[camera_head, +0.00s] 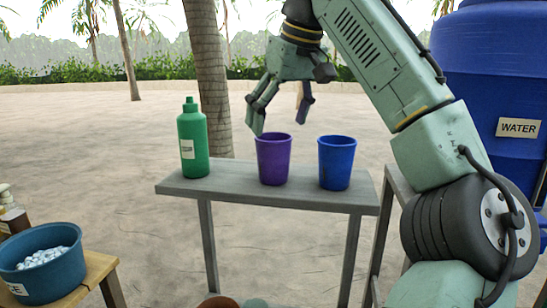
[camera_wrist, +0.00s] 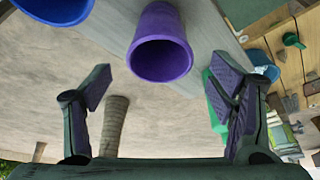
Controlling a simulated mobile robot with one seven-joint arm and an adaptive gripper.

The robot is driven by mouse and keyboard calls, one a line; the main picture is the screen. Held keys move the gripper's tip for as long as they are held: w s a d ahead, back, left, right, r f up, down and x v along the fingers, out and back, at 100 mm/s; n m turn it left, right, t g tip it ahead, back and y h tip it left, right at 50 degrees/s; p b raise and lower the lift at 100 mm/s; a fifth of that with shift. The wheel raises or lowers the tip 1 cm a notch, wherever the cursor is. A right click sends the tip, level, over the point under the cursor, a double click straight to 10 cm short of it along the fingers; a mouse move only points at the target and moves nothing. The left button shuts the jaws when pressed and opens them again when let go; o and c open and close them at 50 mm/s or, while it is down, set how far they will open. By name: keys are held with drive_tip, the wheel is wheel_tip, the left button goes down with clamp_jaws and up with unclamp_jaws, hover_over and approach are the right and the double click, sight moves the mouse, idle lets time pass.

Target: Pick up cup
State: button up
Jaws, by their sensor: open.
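A purple cup (camera_head: 273,160) stands upright near the middle of a narrow grey table (camera_head: 230,188). A blue cup (camera_head: 336,163) stands upright just to its right. My gripper (camera_head: 282,122) is open and empty, above and behind the purple cup in the head view. In the wrist view, the purple cup (camera_wrist: 160,45) is at the top centre with its mouth facing the camera, beyond and between my two spread fingers (camera_wrist: 163,95), apart from them. The blue cup (camera_wrist: 55,8) is cut off at the top left there.
A green bottle (camera_head: 193,138) stands at the table's left end. A blue basin (camera_head: 42,263) of ice-like pieces sits on a wooden stand at lower left, with a brown bottle (camera_head: 12,215) behind it. A big blue water barrel (camera_head: 490,65) stands at right. The table between bottle and purple cup is clear.

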sight(270, 156)
drive_tip(key=x, duration=0.4)
drive_tip(key=shift+s, duration=0.2)
drive_tip(key=shift+x, duration=2.75)
drive_tip(key=shift+w, duration=0.2)
drive_tip(key=shift+c, duration=0.4)
drive_tip(key=c, duration=1.1)
